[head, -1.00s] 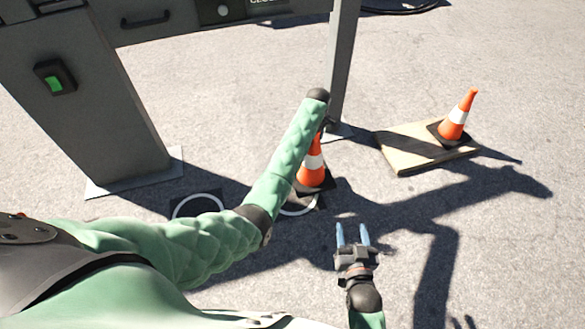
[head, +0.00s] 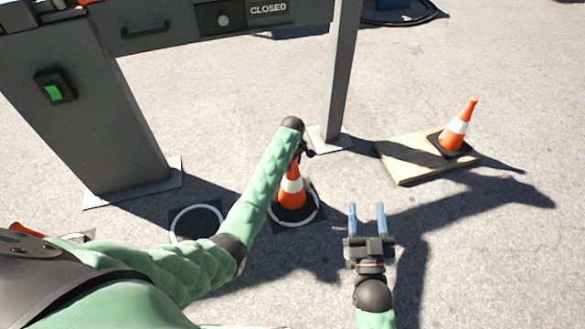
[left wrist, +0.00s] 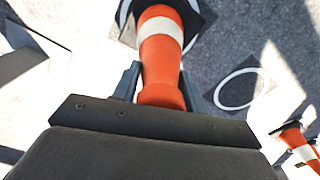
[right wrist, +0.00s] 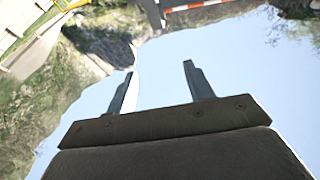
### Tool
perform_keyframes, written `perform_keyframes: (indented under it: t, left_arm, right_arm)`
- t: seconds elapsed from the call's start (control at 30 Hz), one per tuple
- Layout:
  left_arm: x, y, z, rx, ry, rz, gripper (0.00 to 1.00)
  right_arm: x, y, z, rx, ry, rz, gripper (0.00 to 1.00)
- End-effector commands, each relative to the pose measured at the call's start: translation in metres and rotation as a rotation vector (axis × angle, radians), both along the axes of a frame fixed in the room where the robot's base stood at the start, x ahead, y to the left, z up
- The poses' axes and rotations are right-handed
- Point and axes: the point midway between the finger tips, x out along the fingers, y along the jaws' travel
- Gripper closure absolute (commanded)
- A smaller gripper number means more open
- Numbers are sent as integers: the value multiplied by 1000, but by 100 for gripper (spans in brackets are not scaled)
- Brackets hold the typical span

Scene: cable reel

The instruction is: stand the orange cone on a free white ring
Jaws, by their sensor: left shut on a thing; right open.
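The orange cone (head: 291,188) has a white band and a dark base, and it looks upright. My left gripper (head: 300,150) is shut on its upper part; the cone also shows between the fingers in the left wrist view (left wrist: 160,62). Its base is over the right white ring (head: 317,213), whose rim shows around it. I cannot tell whether the base touches the ground. The left white ring (head: 197,223) is empty on its dark patch and also shows in the left wrist view (left wrist: 221,98). My right gripper (head: 367,222) is open and empty.
A second cone (head: 457,132) stands on a wooden board (head: 402,172) at right. Another orange cone (left wrist: 297,140) is at the left wrist view's lower right. A grey barrier post (head: 95,130) and a thinner post (head: 340,85) stand behind the rings. Open pavement lies right.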

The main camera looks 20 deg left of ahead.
Motion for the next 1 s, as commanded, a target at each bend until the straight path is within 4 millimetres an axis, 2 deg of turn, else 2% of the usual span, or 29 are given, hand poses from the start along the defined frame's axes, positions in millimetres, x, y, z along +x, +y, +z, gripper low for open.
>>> perform_keyframes:
  t: [0.2, 0.4, 0.6, 1.0]
  left_arm:
    - [1, 0, -16, 0, -1, 0, 100]
    - [0, 0, -25, -1, -1, 0, 100]
    - [0, 0, -28, -1, -1, 0, 100]
    - [0, 0, -28, 0, -1, 0, 100]
  right_arm:
    - [-5, -4, 43, 33, -139, -9, 47]
    - [-12, -7, 73, 56, -235, -14, 47]
    - [-15, -8, 82, 64, -265, -16, 47]
    - [-14, -8, 80, 62, -255, -16, 47]
